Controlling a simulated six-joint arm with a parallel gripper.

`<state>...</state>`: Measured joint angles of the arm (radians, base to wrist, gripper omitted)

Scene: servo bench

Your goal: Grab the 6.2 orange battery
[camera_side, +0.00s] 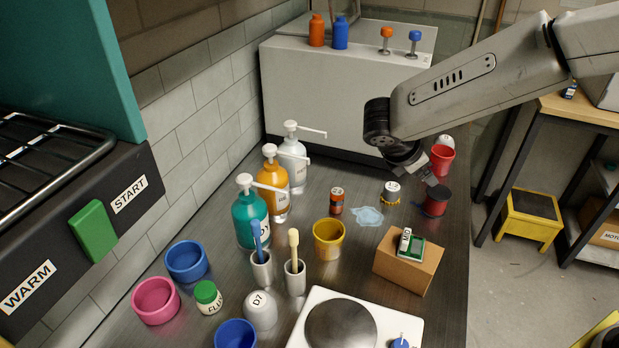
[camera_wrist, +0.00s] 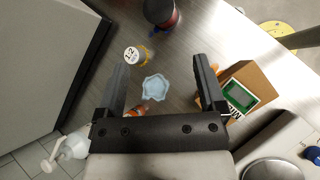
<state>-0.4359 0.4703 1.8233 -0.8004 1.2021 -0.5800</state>
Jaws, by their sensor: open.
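The orange battery (camera_side: 336,201), a small upright cylinder with an orange and dark body, stands on the metal bench left of a pale blue puddle-shaped patch (camera_side: 367,216). Its label is too small to read. In the wrist view, an orange bit (camera_wrist: 136,110) beside the left finger seems to be it, mostly hidden by my gripper. My gripper (camera_wrist: 162,66) is open and empty, with the pale patch (camera_wrist: 154,87) showing between its fingers. In the side view, my gripper (camera_side: 428,172) hangs above the bench, right of the battery and apart from it.
A yellow-banded item (camera_wrist: 137,55) marked 1.2 and a dark red spool-like item (camera_side: 436,201) stand near my gripper. A cardboard box (camera_side: 408,265) bears a green board. A yellow cup (camera_side: 328,239) and pump bottles (camera_side: 252,218) stand close to the battery.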

